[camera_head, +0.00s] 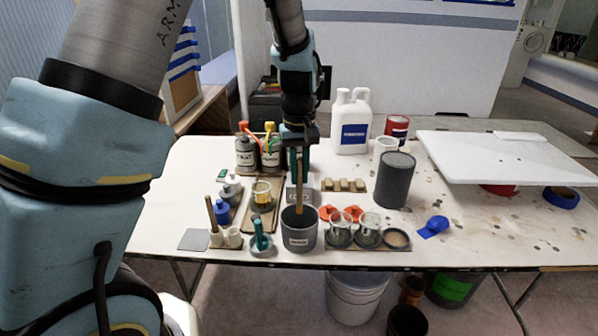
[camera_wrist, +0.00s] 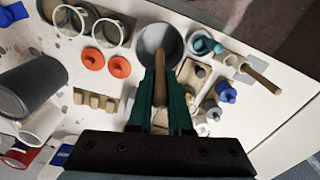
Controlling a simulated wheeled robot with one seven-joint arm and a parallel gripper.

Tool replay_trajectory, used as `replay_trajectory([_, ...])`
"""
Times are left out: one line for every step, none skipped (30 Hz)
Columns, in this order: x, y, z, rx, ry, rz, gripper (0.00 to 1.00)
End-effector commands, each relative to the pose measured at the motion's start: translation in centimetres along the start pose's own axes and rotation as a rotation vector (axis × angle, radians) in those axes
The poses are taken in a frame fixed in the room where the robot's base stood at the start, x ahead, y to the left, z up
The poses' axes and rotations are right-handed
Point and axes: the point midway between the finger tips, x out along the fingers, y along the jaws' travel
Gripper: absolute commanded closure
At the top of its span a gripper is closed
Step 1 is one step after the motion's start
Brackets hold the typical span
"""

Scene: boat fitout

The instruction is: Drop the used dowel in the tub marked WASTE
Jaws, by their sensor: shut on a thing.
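My gripper (camera_head: 299,166) points down over the front middle of the table. It is shut on a wooden dowel (camera_head: 299,196), which hangs upright between the teal fingers. In the wrist view my gripper (camera_wrist: 160,105) also grips the dowel (camera_wrist: 160,86). A grey tub (camera_head: 299,240) with a small pale label stands below; the label is too small to read. The dowel's lower end is at the tub's mouth and overlaps its opening in both views. In the wrist view the tub (camera_wrist: 146,35) is just ahead of the fingertips. I cannot tell how deep the dowel reaches.
Another wooden stick (camera_head: 211,211) stands in a pale holder left of the tub, beside a teal-handled tool (camera_head: 260,238). Glass jars (camera_head: 340,232) stand on a board close to the right. A dark grey can (camera_head: 395,180) stands farther right. The table's front edge is near.

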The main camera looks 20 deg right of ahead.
Motion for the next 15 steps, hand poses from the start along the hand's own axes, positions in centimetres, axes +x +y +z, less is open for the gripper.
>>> replay_trajectory([0.6,0.0,0.0,0.000,-0.001,0.000,1.00])
replay_trajectory([0.9,0.0,0.0,0.000,-0.001,0.000,1.00])
replay_trajectory([1.2,0.0,0.0,0.000,-0.001,-0.001,1.00])
replay_trajectory([1.4,0.0,0.0,0.000,-0.001,-0.001,1.00])
replay_trajectory([1.6,0.0,0.0,0.000,-0.001,-0.001,1.00])
replay_trajectory([1.9,0.0,0.0,0.000,-0.002,-0.001,1.00])
replay_trajectory([2.2,0.0,0.0,0.000,-0.002,-0.001,1.00])
replay_trajectory([2.4,0.0,0.0,0.000,-0.002,-0.001,1.00])
replay_trajectory([2.7,0.0,0.0,0.000,-0.002,-0.001,1.00])
replay_trajectory([2.9,0.0,0.0,0.000,-0.002,-0.001,1.00])
replay_trajectory([3.1,0.0,0.0,0.000,-0.002,-0.001,1.00])
replay_trajectory([3.4,0.0,0.0,0.000,-0.001,0.000,1.00])
replay_trajectory([3.5,0.0,0.0,0.000,-0.001,0.000,1.00])
replay_trajectory([3.7,0.0,0.0,0.000,-0.001,0.000,1.00])
replay_trajectory([3.8,0.0,0.0,0.000,-0.001,0.000,1.00])
